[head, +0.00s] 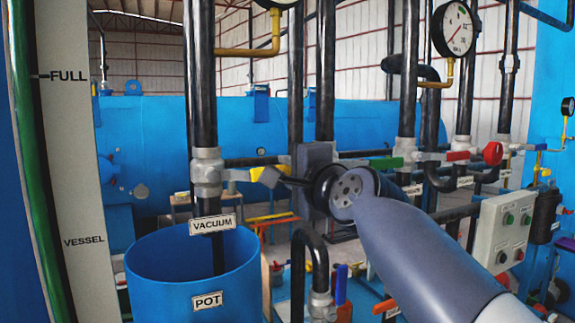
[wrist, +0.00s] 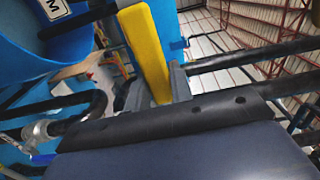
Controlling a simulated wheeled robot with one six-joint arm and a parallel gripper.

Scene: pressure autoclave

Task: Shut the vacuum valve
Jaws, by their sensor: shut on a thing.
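The vacuum valve (head: 207,172) is a grey fitting on a black vertical pipe, above the white VACUUM label (head: 213,225). Its yellow handle (head: 257,173) points right, roughly level, towards my arm. My gripper (head: 272,177) is at the handle's right end, with its dark fingers closed there. In the wrist view the yellow handle (wrist: 146,45) runs down between the two grey fingers of my gripper (wrist: 154,92), which are shut on it. The handle's gripped end is partly hidden by the fingers.
A blue POT vessel (head: 190,275) stands below the valve. Black vertical pipes rise close behind my wrist. Valves with a green handle (head: 386,163) and a red handle (head: 458,156) are to the right. A control box (head: 503,230) stands at the right.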

